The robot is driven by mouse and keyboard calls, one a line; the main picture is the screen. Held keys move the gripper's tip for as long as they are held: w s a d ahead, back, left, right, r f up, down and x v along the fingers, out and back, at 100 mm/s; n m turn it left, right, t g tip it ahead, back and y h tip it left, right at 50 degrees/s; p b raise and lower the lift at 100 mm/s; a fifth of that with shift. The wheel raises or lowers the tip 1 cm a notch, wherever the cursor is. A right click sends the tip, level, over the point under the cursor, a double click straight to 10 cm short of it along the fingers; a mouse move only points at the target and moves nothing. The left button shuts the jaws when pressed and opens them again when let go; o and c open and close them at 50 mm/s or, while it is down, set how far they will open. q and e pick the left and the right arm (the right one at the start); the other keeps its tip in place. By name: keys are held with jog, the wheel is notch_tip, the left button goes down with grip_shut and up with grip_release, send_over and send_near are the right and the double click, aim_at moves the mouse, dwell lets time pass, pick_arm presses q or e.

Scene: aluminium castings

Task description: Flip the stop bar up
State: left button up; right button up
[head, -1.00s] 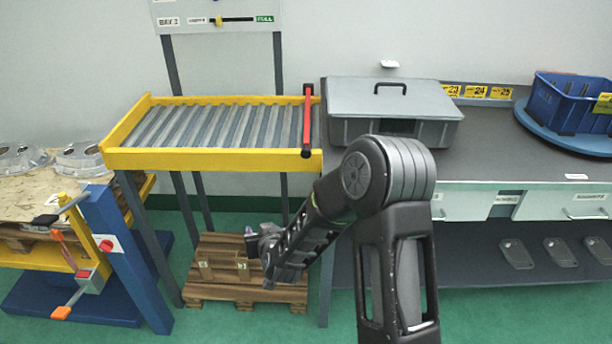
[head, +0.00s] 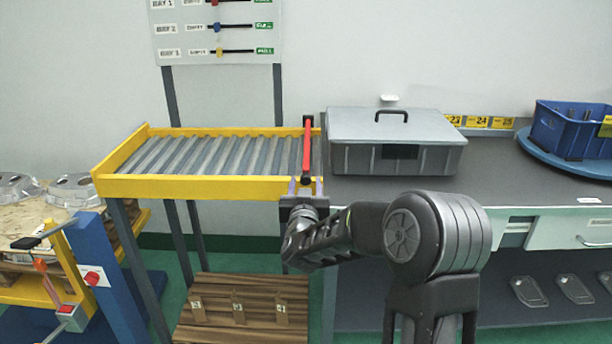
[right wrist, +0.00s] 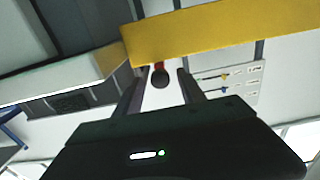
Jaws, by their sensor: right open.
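The stop bar (head: 307,146) is a red bar with dark ends. It lies along the right end of the yellow-framed roller conveyor (head: 190,186), low and roughly level with the frame's top. My right gripper (head: 305,185) is at the conveyor's front right corner, just below the bar's near end, fingers pointing up. It is open. In the right wrist view the bar's dark round end with some red (right wrist: 160,75) shows between the two fingers, which look apart from it. Whether they touch it is unclear. My left gripper is out of view.
A grey lidded box (head: 395,130) stands on the bench just right of the bar. A blue crate (head: 567,130) sits on a round blue turntable (head: 570,155) farther right. A wall panel with sliders (head: 215,35) hangs above the conveyor. A wooden pallet (head: 255,290) lies underneath.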

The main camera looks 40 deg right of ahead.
aim_at(306, 172)
jog(key=x, duration=0.5)
jog(key=shift+w+d, duration=0.25)
jog(key=shift+c, duration=0.6)
grip_shut()
dwell(0.6)
